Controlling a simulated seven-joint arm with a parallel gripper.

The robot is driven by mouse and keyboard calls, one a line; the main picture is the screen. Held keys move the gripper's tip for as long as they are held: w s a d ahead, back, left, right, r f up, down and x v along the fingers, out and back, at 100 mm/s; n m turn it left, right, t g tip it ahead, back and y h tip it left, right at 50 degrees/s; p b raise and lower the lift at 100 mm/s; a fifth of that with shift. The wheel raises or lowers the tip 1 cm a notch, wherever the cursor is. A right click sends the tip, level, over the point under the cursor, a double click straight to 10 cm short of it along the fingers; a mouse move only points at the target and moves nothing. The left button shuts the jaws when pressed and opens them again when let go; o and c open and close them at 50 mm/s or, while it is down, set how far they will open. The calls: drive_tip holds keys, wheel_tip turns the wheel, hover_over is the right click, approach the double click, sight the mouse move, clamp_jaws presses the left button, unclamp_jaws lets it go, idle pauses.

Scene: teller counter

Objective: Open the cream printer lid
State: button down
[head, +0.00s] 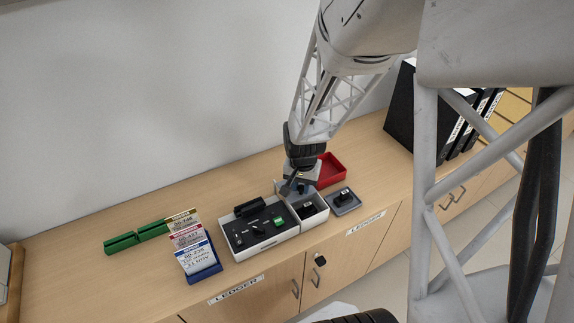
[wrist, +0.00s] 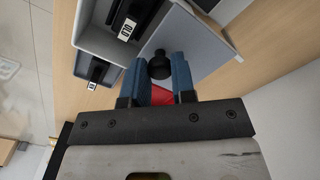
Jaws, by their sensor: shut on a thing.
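The cream printer (head: 262,243) sits on the counter with a black top panel and a green key. At its right end is an open-topped cream compartment (head: 313,220) with a black labelled part (head: 308,207) inside, which also shows in the wrist view (wrist: 127,30). The lid (wrist: 205,58) is a pale flat panel, raised and tilted at the back of the compartment. My gripper (head: 298,187) is above the compartment's rear. In the wrist view its blue fingers (wrist: 159,78) are closed about the lid's black knob (wrist: 159,66). My gripper hides much of the lid in the head view.
A grey tray (head: 352,208) with a black stamp stands right of the compartment. A red tray (head: 334,170) lies behind it. A blue card holder (head: 205,272) and green blocks (head: 122,243) are at left. Black binders (head: 403,110) stand at the back right.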

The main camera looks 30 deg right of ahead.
drive_tip(key=shift+w, duration=1)
drive_tip(key=c, duration=0.9)
unclamp_jaws()
drive_tip(key=shift+c, duration=0.2)
drive_tip(key=shift+r, duration=0.15)
wheel_tip(320, 180, up, 8)
drive_tip(key=shift+f, duration=0.2)
